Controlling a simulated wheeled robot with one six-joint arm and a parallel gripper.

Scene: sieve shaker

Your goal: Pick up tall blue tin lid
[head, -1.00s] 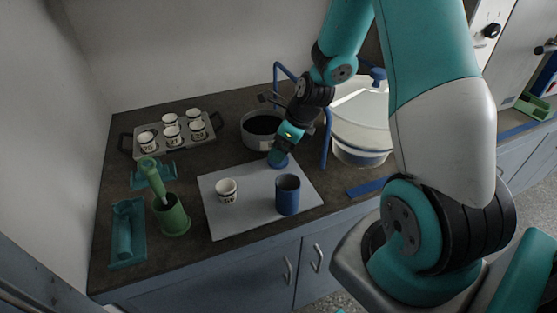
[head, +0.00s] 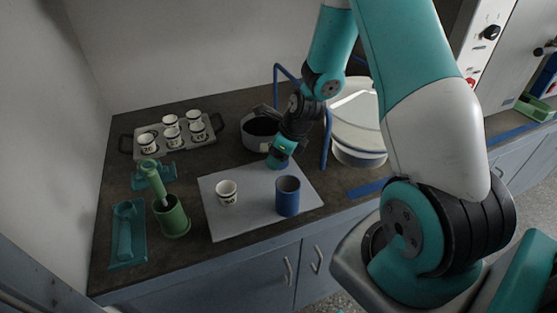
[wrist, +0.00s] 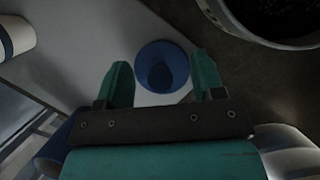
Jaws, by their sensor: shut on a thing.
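The tall blue tin lid (wrist: 178,58) is a round blue disc with a darker round knob in its middle. In the wrist view it lies between the two teal fingers of my gripper (wrist: 161,64), which are shut on it from both sides. In the head view my gripper (head: 280,157) points down at the back of the pale mat, and only a little of the lid shows under it. The tall blue tin (head: 288,197) stands upright and open on the mat, in front of the gripper.
A white cup (head: 227,193) stands on the pale mat (head: 245,221). A dark-filled pot (head: 258,128) is close behind the gripper, with a blue frame (head: 327,140) and a large white-lidded vessel (head: 357,115) to the right. A cup tray (head: 156,155) and green holder (head: 172,222) are left.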

